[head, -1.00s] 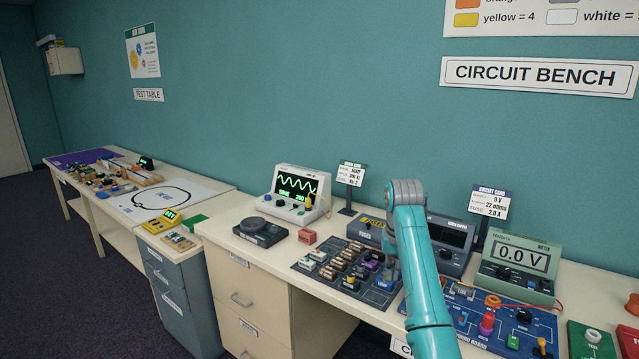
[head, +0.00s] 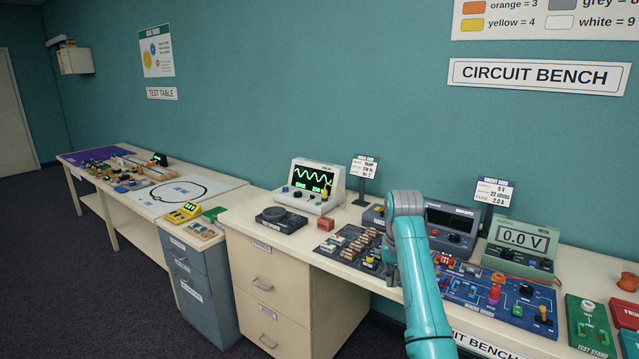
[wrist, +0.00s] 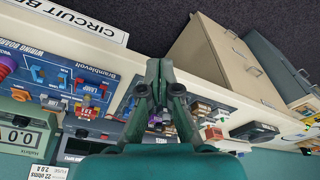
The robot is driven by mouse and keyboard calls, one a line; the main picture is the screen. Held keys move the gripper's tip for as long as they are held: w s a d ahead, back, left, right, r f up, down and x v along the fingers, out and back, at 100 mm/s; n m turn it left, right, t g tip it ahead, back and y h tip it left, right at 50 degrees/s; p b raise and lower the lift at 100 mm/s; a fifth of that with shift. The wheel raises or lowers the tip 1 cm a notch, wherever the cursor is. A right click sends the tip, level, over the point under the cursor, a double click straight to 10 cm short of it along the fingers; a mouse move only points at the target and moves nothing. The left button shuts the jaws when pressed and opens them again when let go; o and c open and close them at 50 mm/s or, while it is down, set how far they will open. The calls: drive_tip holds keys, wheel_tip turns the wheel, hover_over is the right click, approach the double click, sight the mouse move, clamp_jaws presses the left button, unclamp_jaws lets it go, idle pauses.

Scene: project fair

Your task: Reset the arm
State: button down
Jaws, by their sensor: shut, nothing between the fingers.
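My gripper (wrist: 157,84) shows in the wrist view with its fingers together and nothing between them. It hangs over the front part of the circuit bench, in front of a dark tray of small parts. In the head view my teal arm (head: 418,270) bends at its elbow above the bench and hides the gripper. The tray (head: 335,254) of components stands just left of the arm. The blue wiring board (head: 470,289) lies to its right.
The meter (head: 520,245) reading 0.0 V, a grey power supply (head: 450,234) and an oscilloscope (head: 316,188) stand along the back. A speaker-like dark box (head: 282,219) sits at left. A drawer cabinet (head: 190,280) stands beyond the bench. Dark floor lies open at front left.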

drive_tip(key=s+f+t, duration=0.1)
drive_tip(key=s+f, duration=0.3)
drive_tip(key=f, duration=0.8)
drive_tip(key=s+f+t, duration=0.2)
drive_tip(key=s+f, duration=0.2)
drive_tip(key=f, duration=0.9)
drive_tip(key=s+f+t, duration=0.2)
drive_tip(key=s+f, duration=0.4)
drive_tip(key=s, duration=0.4)
drive_tip(key=s+f+t, duration=0.1)
drive_tip(key=s+f, duration=0.5)
drive_tip(key=s, duration=0.4)
drive_tip(key=s+r+n+t, duration=0.1)
drive_tip(key=s+r+t, duration=0.25)
drive_tip(key=s, duration=1.85)
drive_tip(key=s+r+t, duration=0.3)
drive_tip(key=s+r, duration=1.3)
drive_tip(key=r, duration=0.5)
drive_tip(key=shift+s, duration=0.3)
drive_tip(key=shift+a, duration=0.1)
